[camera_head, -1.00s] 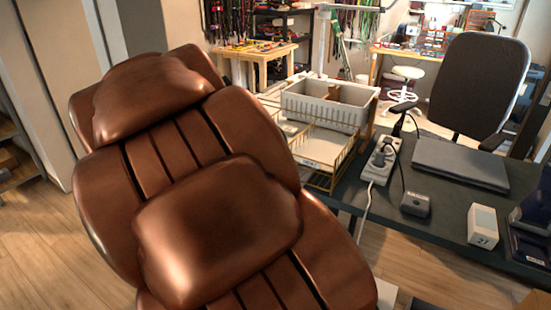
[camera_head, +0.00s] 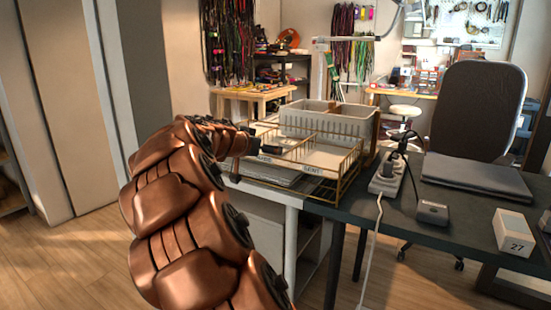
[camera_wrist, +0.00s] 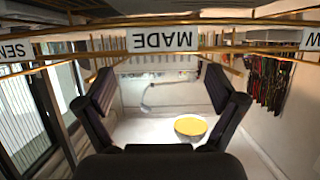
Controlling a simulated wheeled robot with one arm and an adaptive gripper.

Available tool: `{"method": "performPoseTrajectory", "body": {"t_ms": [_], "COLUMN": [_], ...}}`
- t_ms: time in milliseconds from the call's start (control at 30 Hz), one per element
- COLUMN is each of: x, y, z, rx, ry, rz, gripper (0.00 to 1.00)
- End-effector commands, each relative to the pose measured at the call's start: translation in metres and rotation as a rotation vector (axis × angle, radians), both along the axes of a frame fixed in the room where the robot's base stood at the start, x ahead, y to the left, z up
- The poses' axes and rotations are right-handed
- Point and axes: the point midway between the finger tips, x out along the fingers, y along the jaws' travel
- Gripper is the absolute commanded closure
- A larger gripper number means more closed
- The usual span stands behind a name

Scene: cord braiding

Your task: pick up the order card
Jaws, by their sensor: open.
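No order card can be told for certain in either view. A gold wire tray (camera_head: 345,180) with compartments stands on the desk in the head view, with pale flat surfaces inside that I cannot tell apart as cards.
A grey crate (camera_head: 330,121) stands behind the tray. A power strip (camera_head: 386,178) with plugs and cord, a closed laptop (camera_head: 475,176), a small dark box (camera_head: 432,211) and a white block marked 27 (camera_head: 513,232) are to the right. An office chair (camera_head: 478,110) stands behind the desk.

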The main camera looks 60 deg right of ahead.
Motion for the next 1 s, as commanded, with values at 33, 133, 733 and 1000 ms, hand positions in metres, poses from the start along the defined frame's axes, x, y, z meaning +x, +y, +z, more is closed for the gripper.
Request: {"method": "performPoseTrajectory", "body": {"t_ms": [33, 133, 733, 1000], "x": [0.000, 0.001, 0.007, 0.007], "y": [-0.005, -0.012, -0.058, -0.059], "z": [-0.003, -0.006, -0.030, -0.029], "rx": [0.002, 0.002, 0.003, 0.002], "ry": [0.001, 0.001, 0.001, 0.001], "rz": [-0.001, 0.000, -0.001, 0.000], "gripper": [0.06, 0.06, 0.06, 0.11]}}
